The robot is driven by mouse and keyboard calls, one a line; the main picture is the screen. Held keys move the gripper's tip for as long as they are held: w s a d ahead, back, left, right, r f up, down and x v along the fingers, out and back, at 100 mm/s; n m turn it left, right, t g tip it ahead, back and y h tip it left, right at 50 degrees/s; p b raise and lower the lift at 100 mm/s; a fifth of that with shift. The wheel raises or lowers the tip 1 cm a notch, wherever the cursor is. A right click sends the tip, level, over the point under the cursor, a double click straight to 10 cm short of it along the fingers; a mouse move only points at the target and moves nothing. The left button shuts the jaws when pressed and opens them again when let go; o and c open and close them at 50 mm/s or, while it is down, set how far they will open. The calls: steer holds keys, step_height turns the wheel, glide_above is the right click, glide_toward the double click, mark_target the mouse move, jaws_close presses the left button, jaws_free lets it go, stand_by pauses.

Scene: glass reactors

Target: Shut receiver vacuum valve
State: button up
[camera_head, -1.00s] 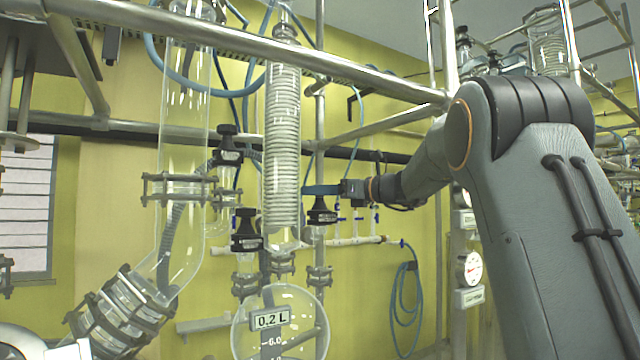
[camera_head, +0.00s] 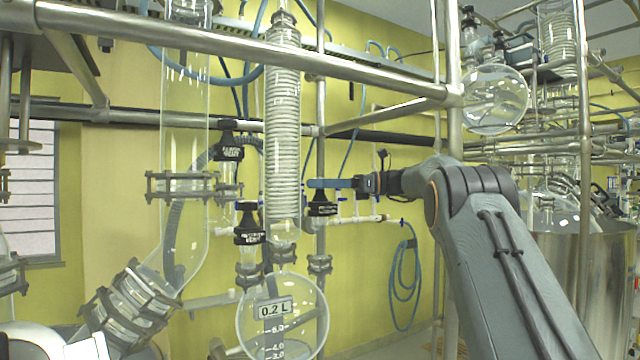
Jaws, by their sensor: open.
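Three black-handled valves with small white labels show around the glass condenser: an upper one (camera_head: 229,150), a lower left one (camera_head: 249,234) and a right one (camera_head: 322,204). The labels are too small to read, so I cannot tell which is the receiver vacuum valve. My gripper (camera_head: 314,184), with blue fingers seen side-on, is open at the top of the right valve's black handle. I cannot tell whether the fingers touch or straddle it. The round glass receiver (camera_head: 300,330), tagged 0.2 L, hangs below.
A coiled glass condenser (camera_head: 283,130) stands left of my gripper. A steel rail (camera_head: 250,48) crosses above, and a vertical steel post (camera_head: 449,100) stands close to my arm. A white manifold pipe (camera_head: 358,220) and coiled blue hose (camera_head: 403,290) are on the yellow wall behind.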

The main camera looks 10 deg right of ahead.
steer(key=shift+c, duration=0.3)
steer(key=c, duration=0.8)
steer(key=shift+r, duration=0.1)
steer(key=shift+t+b, duration=0.3)
steer(key=shift+b, duration=0.15)
steer(key=m+t+h+b, duration=0.1)
steer(key=m+t+b, duration=0.1)
steer(key=t, duration=0.1)
steer(key=m+t+h+b, duration=0.2)
steer(key=t, duration=0.1)
steer(key=shift+s+a+m+h+b, duration=0.1)
steer(key=shift+m+h+b, duration=0.2)
steer(key=shift+m+b, duration=0.1)
steer(key=m+t+h+b, duration=0.3)
steer(key=shift+h, duration=0.4)
steer(key=shift+m+t+h+b, duration=0.3)
